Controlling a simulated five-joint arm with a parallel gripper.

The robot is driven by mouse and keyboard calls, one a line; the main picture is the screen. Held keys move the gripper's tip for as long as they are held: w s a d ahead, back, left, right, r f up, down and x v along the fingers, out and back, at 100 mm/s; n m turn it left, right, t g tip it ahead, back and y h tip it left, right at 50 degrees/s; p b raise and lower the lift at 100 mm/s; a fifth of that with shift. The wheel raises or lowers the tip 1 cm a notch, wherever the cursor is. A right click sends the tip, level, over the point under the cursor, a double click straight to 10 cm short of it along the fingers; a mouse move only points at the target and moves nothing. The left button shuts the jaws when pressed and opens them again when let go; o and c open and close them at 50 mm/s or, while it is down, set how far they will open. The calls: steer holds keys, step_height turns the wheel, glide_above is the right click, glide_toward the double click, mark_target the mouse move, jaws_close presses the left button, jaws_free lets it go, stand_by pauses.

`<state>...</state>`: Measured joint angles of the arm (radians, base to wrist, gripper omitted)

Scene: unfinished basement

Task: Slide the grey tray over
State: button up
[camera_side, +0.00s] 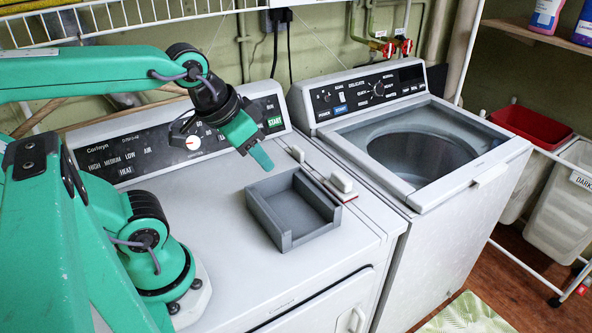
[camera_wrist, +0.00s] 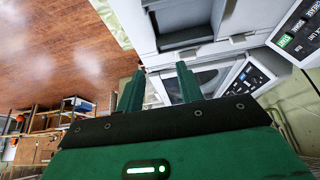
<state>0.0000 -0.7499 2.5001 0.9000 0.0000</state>
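The grey tray (camera_side: 310,200) is a shallow square box with a low or cut-away wall on its near side. It lies flat and looks empty on the white dryer top (camera_side: 215,230), near the dryer's right edge. My gripper (camera_side: 262,159) hangs above and behind the tray's back left corner, apart from it. In the wrist view my gripper (camera_wrist: 158,82) shows two green fingers spread with a gap and nothing between them. Part of the grey tray (camera_wrist: 185,36) shows beyond the fingertips at the top of that view.
Two small pale pieces (camera_side: 341,183) stand just behind and right of the tray, with a red strip beside one. The control panel (camera_side: 150,150) rises behind. The dryer top is clear left of the tray.

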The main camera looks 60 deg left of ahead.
steer(key=shift+w+a, duration=0.1)
steer(key=shift+w, duration=0.05)
jaws_close()
steer(key=w+a+f+n+g, duration=0.5)
steer(key=w+a+f+n, duration=0.5)
steer(key=n, duration=0.8)
steer(key=shift+w+f+g, duration=0.2)
steer(key=shift+w+g, duration=0.1)
steer(key=shift+w, duration=0.15)
